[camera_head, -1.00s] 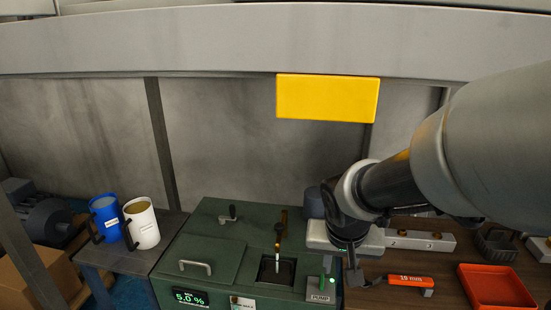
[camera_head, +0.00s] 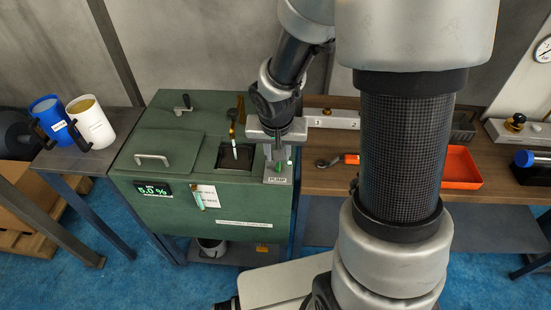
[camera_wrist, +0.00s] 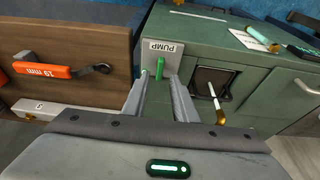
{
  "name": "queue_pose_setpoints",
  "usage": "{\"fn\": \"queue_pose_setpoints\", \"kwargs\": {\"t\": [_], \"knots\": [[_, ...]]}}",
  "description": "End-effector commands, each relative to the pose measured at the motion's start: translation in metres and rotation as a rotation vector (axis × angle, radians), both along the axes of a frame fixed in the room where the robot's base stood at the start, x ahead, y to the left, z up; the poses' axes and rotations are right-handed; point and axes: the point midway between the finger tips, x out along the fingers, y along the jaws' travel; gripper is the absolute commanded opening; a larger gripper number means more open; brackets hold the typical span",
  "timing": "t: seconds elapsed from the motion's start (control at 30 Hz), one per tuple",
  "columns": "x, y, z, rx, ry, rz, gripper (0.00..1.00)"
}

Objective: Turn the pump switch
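The pump switch is a green lever (camera_wrist: 160,67) on a grey plate marked PUMP (camera_wrist: 163,50), on the top of a green machine cabinet. In the head view the plate (camera_head: 279,178) sits at the cabinet's front right corner. My gripper (camera_wrist: 160,78) is open, its two fingers pointing at the switch. In the wrist view the lever shows between the fingertips, with a gap on each side. I cannot tell whether the tips reach down beside it. In the head view my gripper (camera_head: 279,155) is right over the plate and partly hides the lever.
The green cabinet (camera_head: 245,205) has a dark opening (camera_head: 236,156) with a dipstick-like rod beside the switch and a 5.0 % display (camera_head: 154,190). Blue (camera_head: 50,122) and white (camera_head: 91,124) jugs stand left. An orange-handled 19 mm wrench (camera_wrist: 48,69) and an orange tray (camera_head: 461,168) are right.

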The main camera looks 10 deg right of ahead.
Motion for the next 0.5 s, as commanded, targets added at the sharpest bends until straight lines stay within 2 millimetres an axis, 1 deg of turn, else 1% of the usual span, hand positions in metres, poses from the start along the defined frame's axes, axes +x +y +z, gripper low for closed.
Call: {"fn": "queue_pose_setpoints", "kwargs": {"t": [0.03, 0.3, 0.37, 0.5], "knots": [[0.002, -0.001, -0.011, 0.000, 0.001, 0.000, 0.26], [0.011, -0.004, -0.041, -0.001, 0.001, 0.001, 0.26], [0.011, -0.004, -0.036, -0.001, -0.001, 0.002, 0.26], [0.011, -0.004, -0.037, -0.001, -0.001, 0.001, 0.26]]}}
